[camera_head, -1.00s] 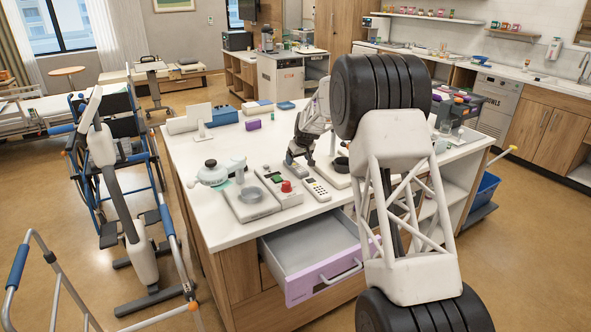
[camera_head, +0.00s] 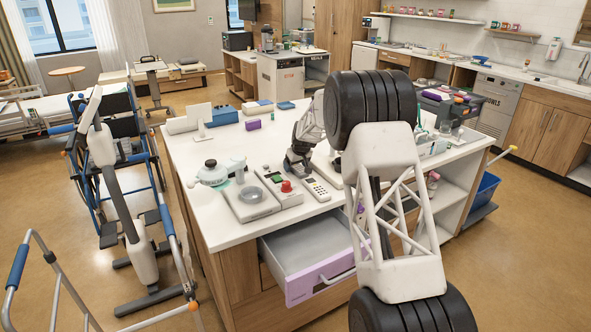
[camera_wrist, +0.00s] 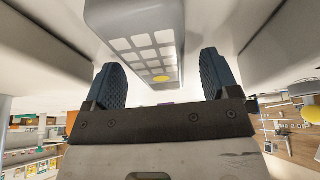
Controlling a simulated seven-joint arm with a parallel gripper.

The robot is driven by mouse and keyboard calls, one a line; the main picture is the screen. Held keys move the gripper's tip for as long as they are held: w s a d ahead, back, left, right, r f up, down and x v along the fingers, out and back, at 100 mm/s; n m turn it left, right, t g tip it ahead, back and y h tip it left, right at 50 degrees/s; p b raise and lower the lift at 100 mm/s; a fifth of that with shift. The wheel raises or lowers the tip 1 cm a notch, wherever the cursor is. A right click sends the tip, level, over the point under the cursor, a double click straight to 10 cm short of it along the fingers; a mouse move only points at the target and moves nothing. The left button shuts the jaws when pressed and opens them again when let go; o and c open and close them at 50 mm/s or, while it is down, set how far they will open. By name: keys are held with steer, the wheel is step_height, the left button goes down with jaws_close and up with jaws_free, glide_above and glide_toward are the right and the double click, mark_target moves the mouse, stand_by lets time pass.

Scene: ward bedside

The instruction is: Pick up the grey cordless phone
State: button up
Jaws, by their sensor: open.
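The grey cordless phone (camera_wrist: 143,40) shows in the wrist view as a grey body with pale square keys and one yellow key. It lies just beyond and between the fingertips, nearer the left finger at its lower end, with its upper end cut off by the frame. My gripper (camera_wrist: 162,85) is open, with a dark blue ribbed finger on each side and nothing clamped. In the head view my gripper (camera_head: 297,168) is low over the white counter (camera_head: 225,228). The phone is not clearly made out there, largely hidden by the gripper.
A pale keypad handset (camera_head: 317,188) lies right of my gripper. A grey device with a red knob (camera_head: 286,186) stands just in front. A teapot-like vessel (camera_head: 211,173) is at left. The lilac-fronted drawer (camera_head: 318,280) is open below. Blue and purple boxes stand behind.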

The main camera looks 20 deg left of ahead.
mark_target(296, 166)
steer(key=c, duration=1.1)
steer(key=shift+o, duration=0.2)
steer(key=shift+r, duration=0.1)
step_height(296, 166, up, 10)
stand_by(0.4)
steer(key=shift+w, duration=0.1)
